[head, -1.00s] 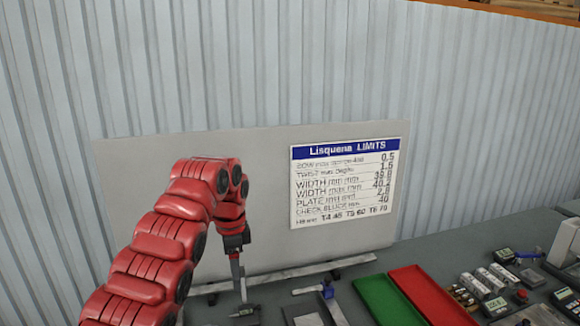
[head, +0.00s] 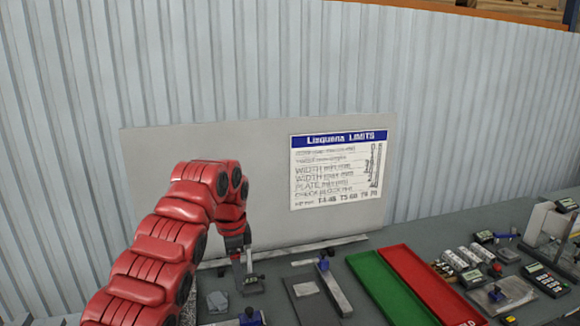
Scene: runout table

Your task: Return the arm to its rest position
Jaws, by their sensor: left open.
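My left arm comes in from the lower left as a chain of red links. Its left gripper (head: 247,268) points down over the grey table (head: 420,232), left of the trays. I see no object held between its fingers. A small dark block-like instrument (head: 251,285) is right under or behind the fingertips; I cannot tell whether they touch it. My right arm does not show.
A green tray (head: 378,290) and a red tray (head: 430,285) lie right of the gripper. A grey plate (head: 312,298) and a bar with a blue clamp (head: 330,280) lie between. Gauges and a calculator (head: 545,280) crowd the right. A limits board (head: 337,172) stands behind.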

